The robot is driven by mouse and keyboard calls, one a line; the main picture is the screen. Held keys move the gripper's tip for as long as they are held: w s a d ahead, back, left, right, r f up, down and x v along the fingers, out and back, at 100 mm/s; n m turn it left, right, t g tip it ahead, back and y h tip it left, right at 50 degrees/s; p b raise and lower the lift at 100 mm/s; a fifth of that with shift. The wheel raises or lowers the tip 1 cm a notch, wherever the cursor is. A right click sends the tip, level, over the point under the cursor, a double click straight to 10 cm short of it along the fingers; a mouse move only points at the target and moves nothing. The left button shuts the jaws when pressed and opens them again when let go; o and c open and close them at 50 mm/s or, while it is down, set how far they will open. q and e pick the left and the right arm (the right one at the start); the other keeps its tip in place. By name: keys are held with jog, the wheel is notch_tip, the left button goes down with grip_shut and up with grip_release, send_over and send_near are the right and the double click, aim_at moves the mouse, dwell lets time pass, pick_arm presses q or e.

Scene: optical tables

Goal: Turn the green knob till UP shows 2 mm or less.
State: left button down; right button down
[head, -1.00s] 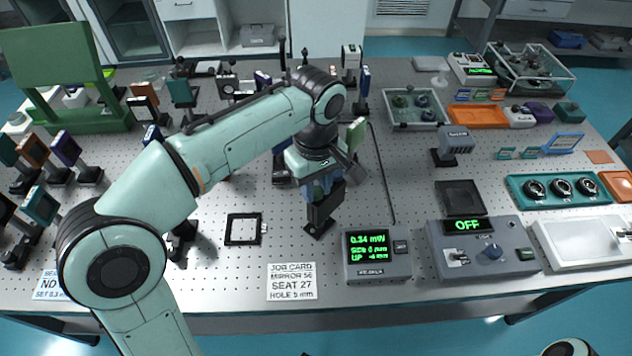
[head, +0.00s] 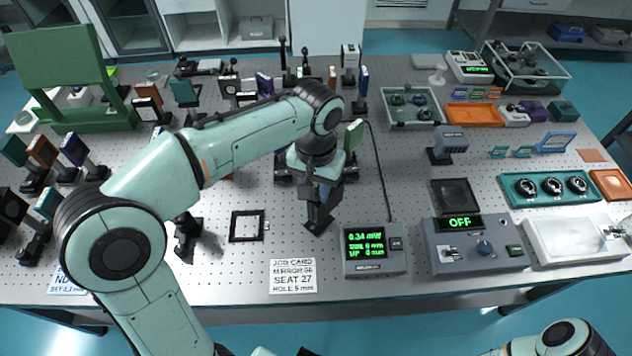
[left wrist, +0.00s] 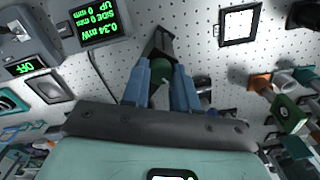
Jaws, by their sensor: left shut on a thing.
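My left gripper (head: 322,190) reaches down over a small dark mount (head: 319,216) on the perforated table. In the left wrist view its two blue fingers (left wrist: 161,88) are shut around a small part in front of the mount (left wrist: 160,45). The meter also shows in the left wrist view (left wrist: 95,22).
A grey control box (head: 475,245) reading OFF stands right of the meter. A cable (head: 382,175) runs behind the meter. Several mounted optics crowd the left and back.

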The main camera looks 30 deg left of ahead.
aim_at(316, 192)
pick_arm(q)
jog(key=shift+m+p, duration=0.35)
jog(key=shift+m, duration=1.25)
pick_arm(e)
jog(key=shift+w+r, duration=0.4)
jog(key=shift+r, duration=0.15)
pick_arm(q)
jog(key=c, duration=0.9)
grip_release()
jog(key=shift+o, duration=0.2)
notch_tip(316, 192, up, 13)
jog(key=p, duration=0.2)
jog(key=shift+r+p, duration=0.2)
jog(key=shift+p, duration=0.2)
pick_arm(e)
jog(key=shift+t, duration=0.3)
jog(key=w+r, duration=0.1)
jog(key=r, duration=0.1)
jog(key=w+r, duration=0.1)
jog(key=w, duration=0.1)
jog(key=shift+r, duration=0.4)
